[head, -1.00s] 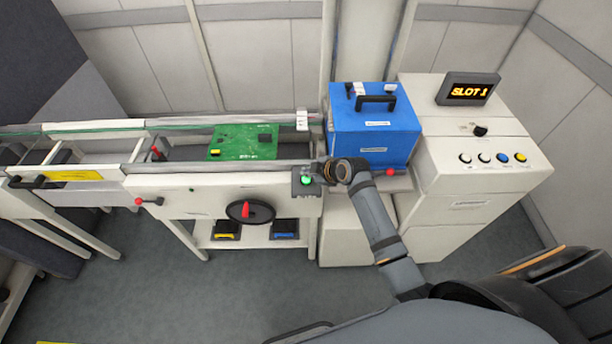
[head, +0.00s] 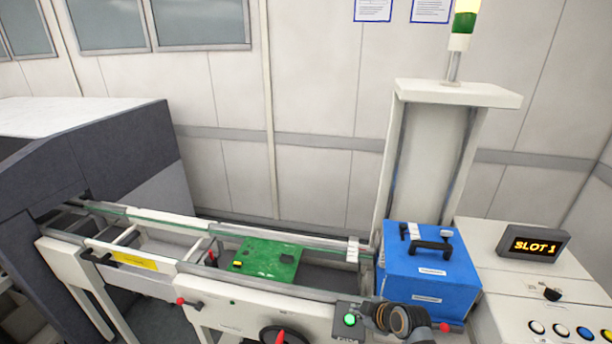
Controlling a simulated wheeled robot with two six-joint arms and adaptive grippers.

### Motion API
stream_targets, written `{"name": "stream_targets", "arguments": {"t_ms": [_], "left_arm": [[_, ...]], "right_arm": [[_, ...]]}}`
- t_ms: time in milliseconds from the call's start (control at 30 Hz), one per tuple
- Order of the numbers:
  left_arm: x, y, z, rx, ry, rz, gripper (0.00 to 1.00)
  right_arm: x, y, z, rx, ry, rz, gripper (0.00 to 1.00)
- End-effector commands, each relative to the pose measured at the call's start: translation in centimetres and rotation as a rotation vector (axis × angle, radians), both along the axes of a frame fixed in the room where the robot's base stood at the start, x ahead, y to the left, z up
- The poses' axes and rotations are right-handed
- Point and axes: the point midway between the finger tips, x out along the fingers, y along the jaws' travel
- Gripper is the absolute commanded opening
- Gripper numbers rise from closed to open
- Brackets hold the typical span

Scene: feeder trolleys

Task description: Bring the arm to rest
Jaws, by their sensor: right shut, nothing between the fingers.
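My right gripper (head: 369,310) is at the bottom of the head view, right of centre. It is shut and holds nothing. It is beside the lit green button (head: 349,320) on the front of the trolley rail and in front of the blue box; I cannot tell whether it touches the button's housing. Most of the right arm is below the picture edge. My left gripper is not in view.
The blue box (head: 428,275) with a black handle stands right of the rail. A green board (head: 266,259) lies between the conveyor rails (head: 200,226). A display (head: 533,244) reading SLOT 1 and a row of buttons are at right.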

Motion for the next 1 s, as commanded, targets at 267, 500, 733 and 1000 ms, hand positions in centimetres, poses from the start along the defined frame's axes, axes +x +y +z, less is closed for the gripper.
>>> {"name": "stream_targets", "arguments": {"t_ms": [267, 500, 733, 1000], "left_arm": [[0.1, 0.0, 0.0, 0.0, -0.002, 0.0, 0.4], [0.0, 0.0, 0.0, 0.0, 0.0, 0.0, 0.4], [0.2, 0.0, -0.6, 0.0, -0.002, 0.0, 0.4], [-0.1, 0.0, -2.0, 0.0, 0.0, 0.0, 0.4]], "right_arm": [[-12.3, -2.9, -0.4, 0.092, 0.29, -0.425, 0.0], [-19.6, -5.1, 1.4, 0.137, 0.409, -0.763, 0.0], [-23.7, -6.7, 0.9, 0.162, 0.46, -1.004, 0.0], [-22.6, -7.4, -8.2, 0.151, 0.487, -1.012, 0.0]]}}
